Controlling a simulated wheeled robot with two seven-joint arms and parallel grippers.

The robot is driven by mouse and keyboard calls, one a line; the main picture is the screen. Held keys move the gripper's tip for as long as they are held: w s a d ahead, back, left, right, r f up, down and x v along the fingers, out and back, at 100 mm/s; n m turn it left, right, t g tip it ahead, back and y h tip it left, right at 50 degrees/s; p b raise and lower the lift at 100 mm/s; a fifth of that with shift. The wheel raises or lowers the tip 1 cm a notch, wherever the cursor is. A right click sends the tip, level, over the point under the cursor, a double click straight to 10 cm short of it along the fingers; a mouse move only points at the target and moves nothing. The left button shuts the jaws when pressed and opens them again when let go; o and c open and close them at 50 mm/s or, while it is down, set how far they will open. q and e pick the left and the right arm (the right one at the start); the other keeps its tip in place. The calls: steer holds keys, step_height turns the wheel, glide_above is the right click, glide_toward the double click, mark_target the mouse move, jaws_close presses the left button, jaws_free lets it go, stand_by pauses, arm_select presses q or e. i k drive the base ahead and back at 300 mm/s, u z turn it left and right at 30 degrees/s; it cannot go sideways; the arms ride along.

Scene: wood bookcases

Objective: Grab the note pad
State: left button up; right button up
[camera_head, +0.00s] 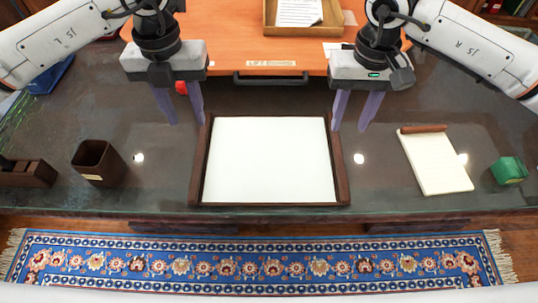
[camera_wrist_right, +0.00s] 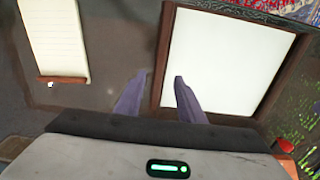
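The note pad (camera_head: 435,162) lies on the dark desk at the right, a lined cream pad with a brown strip along its far edge. It also shows at the upper left of the right wrist view (camera_wrist_right: 55,40). My right gripper (camera_head: 349,130) is open and empty, left of the pad and apart from it, by the right edge of the blotter. Its two purple fingers stand apart in the right wrist view (camera_wrist_right: 160,76). My left gripper (camera_head: 187,123) is open and empty near the blotter's far left corner.
A white blotter (camera_head: 268,160) in a wooden frame fills the desk's middle. A green block (camera_head: 509,170) stands right of the pad. A brown cup (camera_head: 98,162) and wooden holder (camera_head: 27,173) stand left. An orange board (camera_head: 235,50) with a tray (camera_head: 270,28) lies behind.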

mark_target(436, 166)
steer(key=k, duration=1)
